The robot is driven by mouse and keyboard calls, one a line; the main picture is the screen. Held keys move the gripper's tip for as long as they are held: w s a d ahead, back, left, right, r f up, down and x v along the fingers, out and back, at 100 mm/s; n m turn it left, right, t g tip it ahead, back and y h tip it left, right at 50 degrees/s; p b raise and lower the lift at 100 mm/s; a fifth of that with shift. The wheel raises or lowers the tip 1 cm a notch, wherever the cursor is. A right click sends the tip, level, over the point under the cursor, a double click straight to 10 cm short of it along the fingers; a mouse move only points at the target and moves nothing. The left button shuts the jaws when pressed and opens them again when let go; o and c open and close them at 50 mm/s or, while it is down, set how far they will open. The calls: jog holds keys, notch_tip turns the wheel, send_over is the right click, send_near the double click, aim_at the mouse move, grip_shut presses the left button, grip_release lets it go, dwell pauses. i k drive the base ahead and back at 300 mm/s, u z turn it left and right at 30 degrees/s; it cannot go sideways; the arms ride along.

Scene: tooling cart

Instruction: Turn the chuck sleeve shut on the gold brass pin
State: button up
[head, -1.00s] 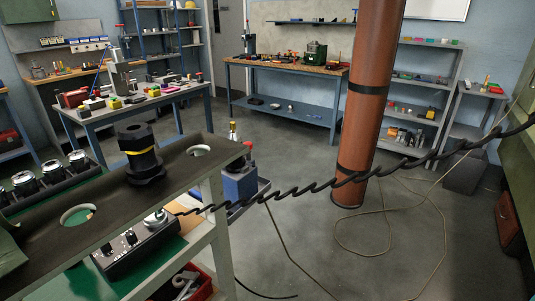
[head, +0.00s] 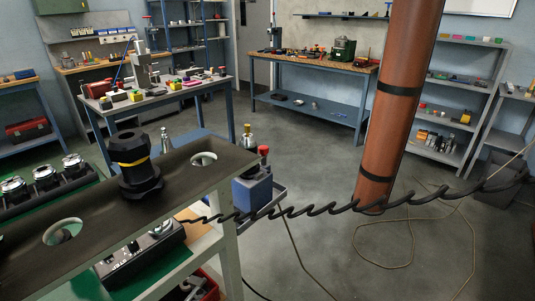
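A black stepped cylinder with a yellow ring (head: 137,168) stands upright on the dark cart shelf (head: 105,208), left of centre in the head view. It looks like a tool holder with a chuck; I cannot tell which part is the sleeve. A small gold-coloured upright piece (head: 246,133) shows behind the shelf's right end, above a blue container. I cannot tell whether it is the brass pin. No pin shows clearly in the black cylinder. My gripper is not in view.
The shelf has two open round holes (head: 64,232). A black control box (head: 140,250) sits below it. A black coiled cable (head: 350,207) crosses to the right. A brown pillar (head: 397,100) stands beyond, with a thin cable on the floor. Workbenches line the back.

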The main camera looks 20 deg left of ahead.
aim_at(252, 146)
jog(key=i, duration=1.25)
jog(key=u, duration=1.65)
jog(key=k, duration=0.55)
jog(key=u, duration=0.6)
